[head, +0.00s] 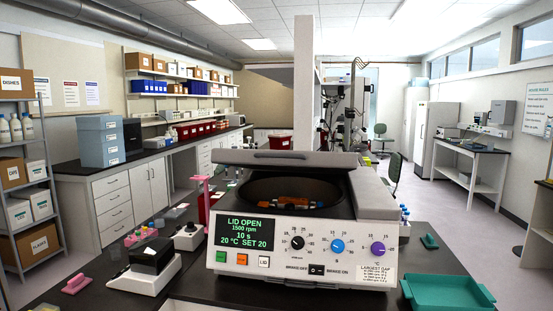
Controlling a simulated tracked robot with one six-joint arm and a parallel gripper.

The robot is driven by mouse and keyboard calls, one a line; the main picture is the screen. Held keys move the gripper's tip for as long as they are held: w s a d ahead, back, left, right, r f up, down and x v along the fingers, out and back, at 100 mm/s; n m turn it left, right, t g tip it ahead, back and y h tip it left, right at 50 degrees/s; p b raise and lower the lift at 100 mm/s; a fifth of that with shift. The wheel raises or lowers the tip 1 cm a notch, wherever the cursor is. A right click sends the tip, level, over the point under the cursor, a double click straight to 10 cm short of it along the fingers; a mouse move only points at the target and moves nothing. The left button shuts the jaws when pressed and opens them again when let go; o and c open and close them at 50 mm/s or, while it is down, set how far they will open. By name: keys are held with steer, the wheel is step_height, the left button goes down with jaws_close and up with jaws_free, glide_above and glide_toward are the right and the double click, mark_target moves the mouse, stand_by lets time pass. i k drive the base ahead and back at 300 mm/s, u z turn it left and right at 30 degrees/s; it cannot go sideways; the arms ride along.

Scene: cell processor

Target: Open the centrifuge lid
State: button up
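The centrifuge (300,232) is a large white and grey machine on the dark bench, front panel facing me. Its display (242,232) reads LID OPEN, 1500 rpm, 10 s, 20 °C SET 20. The grey lid (285,160) shows as a thin slab along the back of the bowl opening, raised clear of it. My gripper is not in view.
A black-topped device (152,262), a small knobbed device (187,236) and a pink stand (204,200) stand left of the centrifuge. A teal tray (447,293) lies at right. Blue-capped tubes (404,214) stand behind the right side.

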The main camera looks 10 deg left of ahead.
mark_target(320, 161)
steer(key=k, duration=0.65)
steer(key=u, duration=0.5)
steer(key=i, duration=1.4)
steer(key=u, duration=0.1)
